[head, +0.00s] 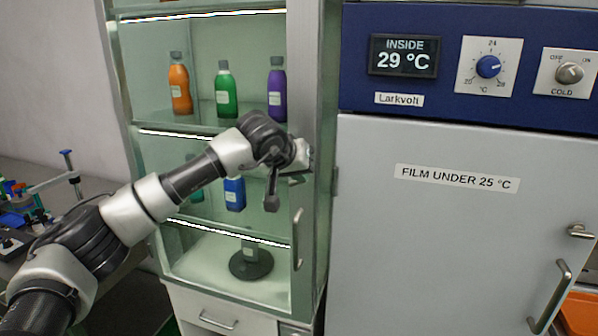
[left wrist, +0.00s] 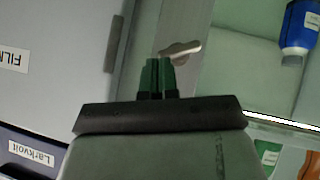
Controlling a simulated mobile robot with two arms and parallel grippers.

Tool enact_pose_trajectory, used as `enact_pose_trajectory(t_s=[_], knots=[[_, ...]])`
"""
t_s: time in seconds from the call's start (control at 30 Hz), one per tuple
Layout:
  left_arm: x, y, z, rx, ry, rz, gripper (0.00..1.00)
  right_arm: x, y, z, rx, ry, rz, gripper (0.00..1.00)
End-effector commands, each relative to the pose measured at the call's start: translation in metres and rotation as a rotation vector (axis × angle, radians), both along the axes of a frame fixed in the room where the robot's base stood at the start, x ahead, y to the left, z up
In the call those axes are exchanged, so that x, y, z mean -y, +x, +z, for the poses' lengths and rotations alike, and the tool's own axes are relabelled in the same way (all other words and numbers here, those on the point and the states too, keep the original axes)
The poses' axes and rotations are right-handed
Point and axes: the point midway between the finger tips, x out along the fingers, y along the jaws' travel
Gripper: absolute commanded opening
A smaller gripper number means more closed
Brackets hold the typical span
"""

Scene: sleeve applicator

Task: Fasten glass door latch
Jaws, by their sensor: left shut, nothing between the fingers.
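The glass door (head: 225,262) of the tall cabinet looks closed, with bottles behind it. The latch (left wrist: 181,50) is a small silver lever on the door's edge strip, lying nearly level in the left wrist view. In the head view my arm and gripper mostly hide the latch. My left gripper (left wrist: 160,64) is shut and empty, its green-tipped fingers together just beside the latch. I cannot tell if they touch it. In the head view the left gripper (head: 302,153) is at the door's right edge. My right gripper is not in view.
A vertical door handle (head: 297,238) sits below the gripper. A grey refrigerator door (head: 430,245) with a blue control panel (head: 450,105) stands to the right. A bench with small equipment (head: 30,205) is at the left. Bottles, such as a blue one (head: 235,194), stand inside the cabinet.

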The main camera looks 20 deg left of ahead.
Motion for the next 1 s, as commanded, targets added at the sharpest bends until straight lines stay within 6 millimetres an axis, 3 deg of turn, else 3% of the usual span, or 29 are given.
enact_pose_trajectory(t_s=[1.0], knots=[[0.0047,-0.0001,-0.0024,0.004,0.131,0.0,0.0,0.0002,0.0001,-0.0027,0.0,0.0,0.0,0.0]])
